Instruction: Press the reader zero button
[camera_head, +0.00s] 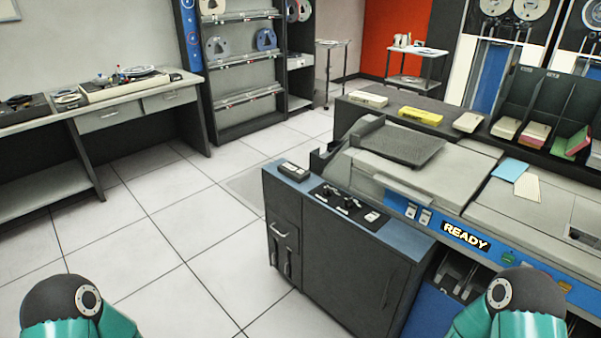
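A grey and blue card machine (405,187) stands at the right, with a lit sign (465,236) reading READY on its blue front strip. Two light rocker-like switches (418,213) sit left of the sign. A small green button (508,258) sits right of it, and a yellowish one (565,286) is farther right. Button labels are too small to read, so I cannot tell which is the reader zero button. My teal and dark arm links show at the bottom left and bottom right. Neither gripper is in view.
A dark cabinet (335,255) with a blue top juts out left of the machine, carrying small controls (345,199). A black tray (400,143) and cards (510,170) lie on the machine. A desk (120,108) stands at left. The tiled floor (170,230) between is clear.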

